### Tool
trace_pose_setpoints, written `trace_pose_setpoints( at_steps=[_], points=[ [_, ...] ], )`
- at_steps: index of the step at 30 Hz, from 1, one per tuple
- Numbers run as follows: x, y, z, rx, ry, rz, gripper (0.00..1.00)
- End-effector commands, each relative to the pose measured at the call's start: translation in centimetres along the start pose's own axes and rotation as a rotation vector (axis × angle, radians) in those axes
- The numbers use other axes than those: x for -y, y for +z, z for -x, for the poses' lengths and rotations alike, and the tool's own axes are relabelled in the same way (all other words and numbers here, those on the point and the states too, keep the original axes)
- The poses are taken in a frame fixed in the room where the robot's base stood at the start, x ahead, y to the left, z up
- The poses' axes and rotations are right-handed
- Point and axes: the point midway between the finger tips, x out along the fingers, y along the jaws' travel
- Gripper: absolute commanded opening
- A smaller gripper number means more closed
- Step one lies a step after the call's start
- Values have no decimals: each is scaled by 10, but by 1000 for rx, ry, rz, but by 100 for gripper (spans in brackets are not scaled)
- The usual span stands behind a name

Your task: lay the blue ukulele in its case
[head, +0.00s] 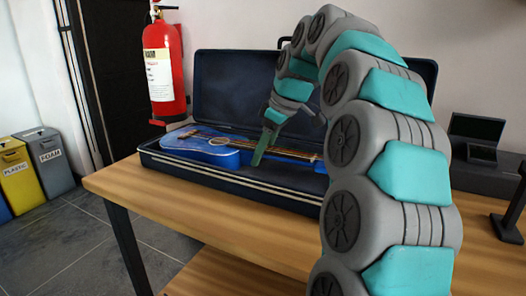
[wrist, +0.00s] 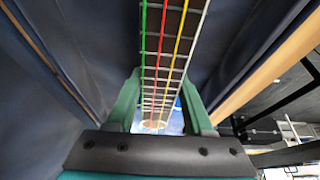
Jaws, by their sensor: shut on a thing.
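The blue ukulele (head: 205,146) lies in the open dark case (head: 165,160) on the wooden table, its body toward the left end and its neck running right. My gripper (head: 262,150) reaches down into the case and is shut on the ukulele's neck. In the wrist view, the green fingers of my gripper (wrist: 165,95) sit on either side of the neck (wrist: 165,70), with its coloured strings between them. The blue body shows small beyond the fingers. The head view does not show clearly whether the ukulele touches the case floor. My arm hides the case's right part.
The case lid (head: 235,88) stands open behind. A red fire extinguisher (head: 162,70) is at the back left. A dark device (head: 477,140) and a black stand (head: 510,215) are on the right. The tabletop in front (head: 220,215) is clear.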

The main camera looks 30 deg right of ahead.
Motion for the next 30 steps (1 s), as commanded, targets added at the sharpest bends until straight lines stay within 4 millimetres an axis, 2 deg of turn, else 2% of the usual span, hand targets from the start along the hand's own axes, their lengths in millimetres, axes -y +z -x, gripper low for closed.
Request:
trace_pose_setpoints(
  at_steps=[2,10,22,30],
  points=[
    [0,0,0,1,-1,0,56],
    [0,0,0,1,0,0,87],
    [0,0,3,1,0,0,87],
    [0,0,26,-1,1,0,87]
  ],
)
